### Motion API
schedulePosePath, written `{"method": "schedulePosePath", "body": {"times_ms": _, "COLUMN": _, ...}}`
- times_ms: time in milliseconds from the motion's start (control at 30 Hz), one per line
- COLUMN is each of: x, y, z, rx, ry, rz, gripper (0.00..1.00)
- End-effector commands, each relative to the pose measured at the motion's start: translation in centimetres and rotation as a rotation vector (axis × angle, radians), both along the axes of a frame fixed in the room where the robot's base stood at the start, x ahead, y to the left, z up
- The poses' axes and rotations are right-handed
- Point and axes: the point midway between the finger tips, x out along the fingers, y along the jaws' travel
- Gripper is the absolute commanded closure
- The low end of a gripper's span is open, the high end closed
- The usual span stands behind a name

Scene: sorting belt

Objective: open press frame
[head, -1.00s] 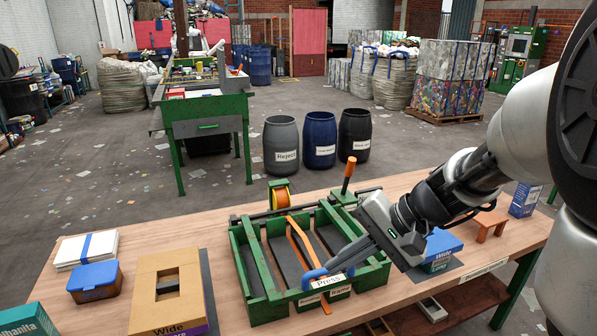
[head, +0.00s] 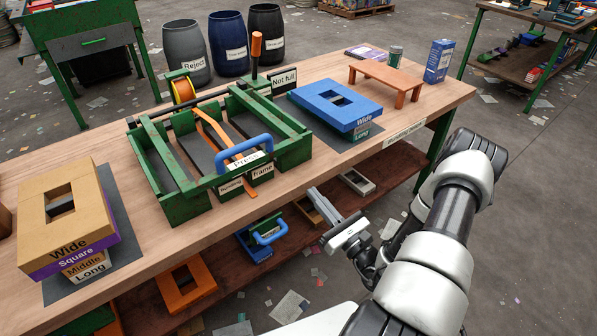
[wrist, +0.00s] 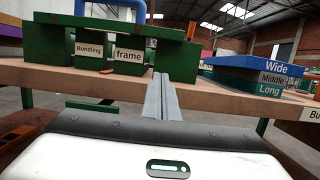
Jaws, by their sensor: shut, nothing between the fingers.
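The press frame (head: 174,205) is a green open-topped box on the wooden table, with labels reading "Bundling" and "frame" on its front. A blue handle (head: 244,147) with a "Press" label stands at its front side, and an orange strap (head: 212,131) runs across it. In the wrist view the frame's green front (wrist: 55,47) is ahead and to the left. My gripper (head: 318,198) is in front of the table, apart from the frame and below its handle. Its fingers (wrist: 160,98) are together and empty.
A blue stack (head: 335,104) labelled Wide and Long lies right of the frame; a cardboard-coloured stack (head: 62,205) lies left. An orange stand (head: 385,80) is at the back right. The lower shelf (head: 335,215) holds several parts. An orange-topped lever (head: 256,47) stands behind the frame.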

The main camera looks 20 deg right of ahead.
Motion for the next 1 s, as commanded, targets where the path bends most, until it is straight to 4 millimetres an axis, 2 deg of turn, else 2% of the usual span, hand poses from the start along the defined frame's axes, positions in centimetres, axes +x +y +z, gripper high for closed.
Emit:
{"method": "schedulePosePath", "body": {"times_ms": 167, "x": 1.7, "y": 0.6, "z": 0.4, "rx": 0.002, "ry": -0.003, "rz": -0.001, "gripper": 1.00}}
{"method": "schedulePosePath", "body": {"times_ms": 567, "x": 9.4, "y": 2.8, "z": 2.4, "rx": -0.001, "ry": -0.002, "rz": 0.002, "gripper": 1.00}}
{"method": "schedulePosePath", "body": {"times_ms": 700, "x": 9.3, "y": 2.7, "z": 4.8, "rx": -0.001, "ry": -0.001, "rz": 0.001, "gripper": 1.00}}
{"method": "schedulePosePath", "body": {"times_ms": 800, "x": 9.3, "y": 2.7, "z": 5.7, "rx": 0.000, "ry": -0.001, "rz": 0.000, "gripper": 1.00}}
{"method": "schedulePosePath", "body": {"times_ms": 1000, "x": 9.2, "y": 2.7, "z": 6.4, "rx": 0.001, "ry": 0.000, "rz": 0.000, "gripper": 1.00}}
